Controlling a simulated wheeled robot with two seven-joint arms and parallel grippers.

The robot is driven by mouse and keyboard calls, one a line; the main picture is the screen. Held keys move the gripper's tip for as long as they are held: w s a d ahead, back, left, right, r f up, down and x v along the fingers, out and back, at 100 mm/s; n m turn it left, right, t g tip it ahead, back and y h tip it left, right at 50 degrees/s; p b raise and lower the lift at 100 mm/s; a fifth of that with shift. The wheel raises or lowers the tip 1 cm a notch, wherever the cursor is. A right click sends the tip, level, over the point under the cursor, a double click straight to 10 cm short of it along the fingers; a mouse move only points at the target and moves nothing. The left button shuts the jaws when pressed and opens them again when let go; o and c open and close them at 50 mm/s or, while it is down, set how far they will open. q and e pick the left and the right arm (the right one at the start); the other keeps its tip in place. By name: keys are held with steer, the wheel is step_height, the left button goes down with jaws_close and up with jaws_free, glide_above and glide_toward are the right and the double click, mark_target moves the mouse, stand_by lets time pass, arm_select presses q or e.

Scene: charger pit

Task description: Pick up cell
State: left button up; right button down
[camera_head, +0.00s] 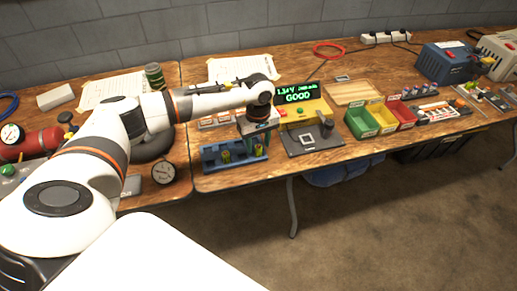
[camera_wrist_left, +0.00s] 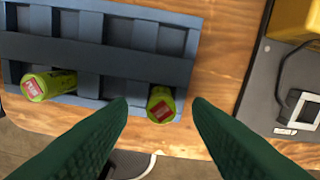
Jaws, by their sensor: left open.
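Two yellow-green cells with red-marked ends stand in the blue rack. In the left wrist view one cell (camera_wrist_left: 160,106) is at the rack's front edge, between my fingertips in the picture, and the other cell (camera_wrist_left: 44,86) is further left. In the head view they show as a left cell (camera_head: 226,156) and a right cell (camera_head: 258,150). The blue rack (camera_wrist_left: 120,50) has several empty slots. My left gripper (camera_head: 259,131) is open above the rack's right end; its dark green fingers flank the right cell without visible contact. My right gripper is not in view.
A yellow tester (camera_head: 305,108) with a lit display reading "GOOD" stands right of the rack, with a grey plate (camera_head: 325,146) before it. Green, yellow and red bins (camera_head: 361,123) stand further right. A round gauge (camera_head: 163,172) lies left, near the table's front edge.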

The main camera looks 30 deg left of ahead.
arm_select(q)
steer(key=shift+w+f, duration=0.1)
steer(key=shift+f, duration=0.8)
steer(key=shift+c, duration=0.4)
jaws_close()
